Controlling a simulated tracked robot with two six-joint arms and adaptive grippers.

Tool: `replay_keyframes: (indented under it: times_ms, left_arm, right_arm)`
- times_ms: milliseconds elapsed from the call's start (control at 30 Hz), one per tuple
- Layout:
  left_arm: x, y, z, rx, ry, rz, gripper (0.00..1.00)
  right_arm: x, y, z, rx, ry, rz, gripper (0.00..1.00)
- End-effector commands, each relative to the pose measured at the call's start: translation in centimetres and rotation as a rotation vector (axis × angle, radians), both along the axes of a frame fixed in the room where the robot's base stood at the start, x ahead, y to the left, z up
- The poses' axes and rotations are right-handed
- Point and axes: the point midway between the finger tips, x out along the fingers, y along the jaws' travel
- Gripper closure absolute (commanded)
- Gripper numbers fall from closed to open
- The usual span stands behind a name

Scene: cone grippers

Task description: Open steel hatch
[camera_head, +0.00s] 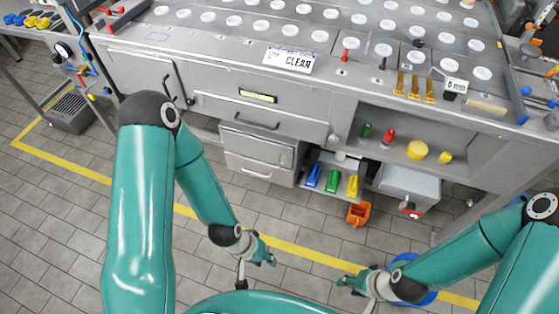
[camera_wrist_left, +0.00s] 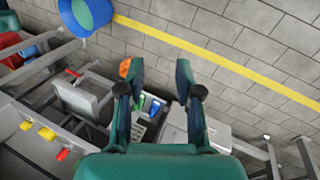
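A grey steel workbench front carries a flat panel (camera_head: 135,72) at its left, with a dark upright handle (camera_head: 170,90) at the panel's right edge. This panel looks shut and may be the steel hatch; I cannot be sure. My left gripper (camera_head: 265,252) hangs over the floor in front of the bench, below and right of that panel. The left wrist view shows its two fingers (camera_wrist_left: 160,72) apart with nothing between them. My right gripper (camera_head: 352,281) is also over the floor, apart from the bench; its finger opening is too small to judge.
An orange container (camera_head: 358,214) and a blue round tub (camera_head: 428,297) are lower.

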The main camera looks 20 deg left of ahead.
Motion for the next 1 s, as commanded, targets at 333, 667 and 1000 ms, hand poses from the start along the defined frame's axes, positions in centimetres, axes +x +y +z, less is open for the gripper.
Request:
replay_keyframes:
  times_ms: [333, 667, 1000]
  left_arm:
    - [1.4, 0.3, -1.8, 0.002, -0.05, -0.001, 0.65]
    - [12.9, 3.4, -12.2, 0.041, -0.499, -0.019, 0.65]
    - [24.9, 9.3, -18.7, 0.145, -1.131, -0.04, 0.65]
  right_arm:
    - [0.0, 0.0, -1.7, 0.0, 0.0, 0.0, 0.6]
    - [0.0, 0.0, -12.9, 0.0, 0.001, 0.0, 0.6]
    - [-0.1, 0.0, -26.4, 0.0, 0.0, 0.0, 0.6]
